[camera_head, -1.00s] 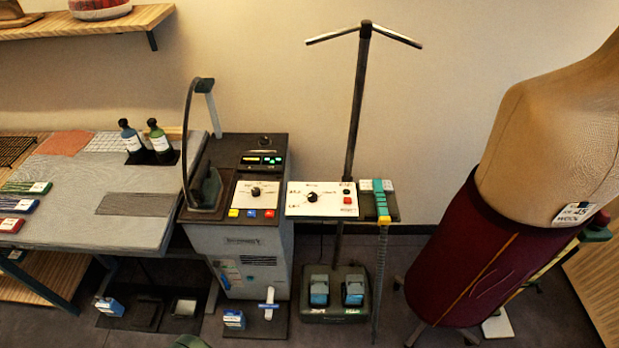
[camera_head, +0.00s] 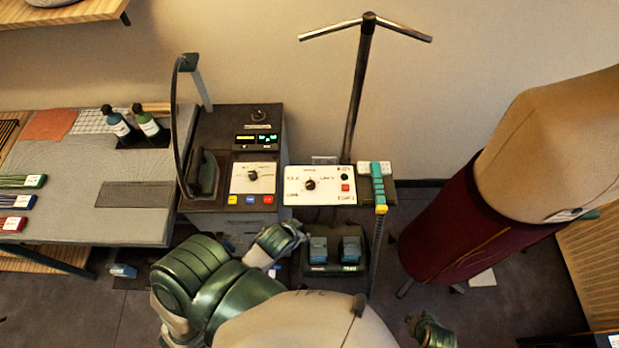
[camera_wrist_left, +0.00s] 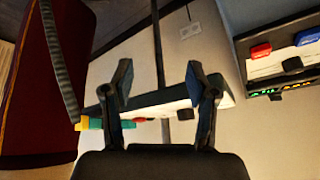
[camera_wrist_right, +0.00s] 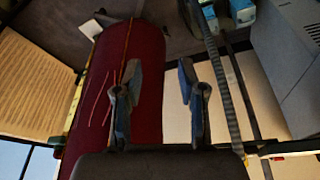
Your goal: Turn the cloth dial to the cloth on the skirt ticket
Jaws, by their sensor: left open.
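A black dial (camera_head: 253,175) sits on the white panel of the ironing unit. Another black dial (camera_head: 310,184) sits on the white panel of the steamer stand. The small lettering does not show which is the cloth dial. The ticket (camera_head: 565,214) on the dark red skirt (camera_head: 446,232) is seen nearly edge-on and is unreadable now. My left gripper (camera_wrist_left: 160,75) is open and empty, with the steamer panel (camera_wrist_left: 150,106) beyond its fingers. In the left wrist view the ironing unit's dial (camera_wrist_left: 292,64) is at right. My right gripper (camera_wrist_right: 160,75) is open and empty above the skirt.
An iron (camera_head: 203,175) stands left of the ironing panel, with coloured buttons in front. A teal and yellow strip (camera_head: 379,188) lies beside the steamer panel. Blue pedals (camera_head: 335,250) are on the floor below. Two bottles (camera_head: 117,122) stand on the grey table.

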